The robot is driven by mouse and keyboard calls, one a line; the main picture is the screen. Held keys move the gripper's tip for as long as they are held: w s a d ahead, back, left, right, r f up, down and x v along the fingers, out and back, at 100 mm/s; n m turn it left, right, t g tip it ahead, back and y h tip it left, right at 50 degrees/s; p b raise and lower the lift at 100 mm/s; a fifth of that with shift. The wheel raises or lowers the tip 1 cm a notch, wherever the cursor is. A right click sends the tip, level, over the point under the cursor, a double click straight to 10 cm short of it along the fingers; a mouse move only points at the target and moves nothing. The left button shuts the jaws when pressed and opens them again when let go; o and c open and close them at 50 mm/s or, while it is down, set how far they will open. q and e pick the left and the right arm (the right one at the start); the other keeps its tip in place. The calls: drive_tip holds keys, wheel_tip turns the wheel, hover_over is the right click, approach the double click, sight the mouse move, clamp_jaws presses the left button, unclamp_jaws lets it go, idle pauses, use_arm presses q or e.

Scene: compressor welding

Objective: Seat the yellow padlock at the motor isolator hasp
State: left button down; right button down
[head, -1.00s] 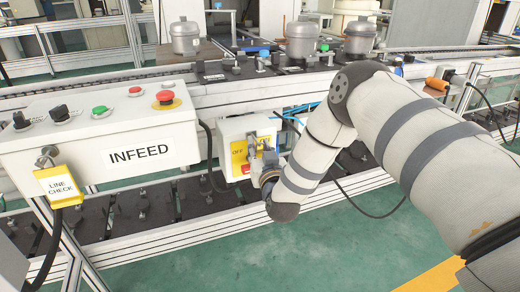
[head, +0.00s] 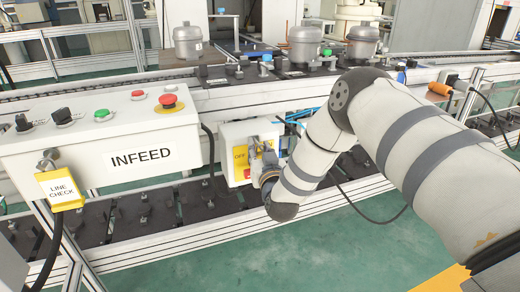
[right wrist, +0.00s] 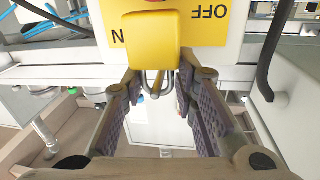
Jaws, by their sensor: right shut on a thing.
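My right gripper (head: 259,154) is at the front of the white isolator box (head: 229,135), which carries a yellow OFF plate (head: 240,157). In the right wrist view the gripper (right wrist: 157,86) is shut on the yellow padlock (right wrist: 152,42). The padlock's metal shackle (right wrist: 156,84) shows between the fingers, and its body covers part of the plate (right wrist: 208,32), whose lettering appears upside down. The hasp is hidden or cannot be made out, so I cannot tell whether the shackle touches it. My left gripper is out of view.
The INFEED control box (head: 100,150) stands close to the left of the isolator, with a yellow LINE CHECK tag (head: 61,189) hanging from it. A black cable (head: 211,150) runs between the boxes. The conveyor with grey compressors (head: 304,44) lies behind. Green floor is clear in front.

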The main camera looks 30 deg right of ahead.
drive_tip(key=shift+r, duration=0.2)
drive_tip(key=c, duration=1.2)
unclamp_jaws()
drive_tip(key=shift+f, duration=0.1)
drive_tip(key=shift+s+a, duration=0.1)
drive_tip(key=shift+s, duration=0.1)
drive_tip(key=v, duration=1.1)
drive_tip(key=shift+s, duration=0.25)
drive_tip(key=shift+a+f, duration=0.1)
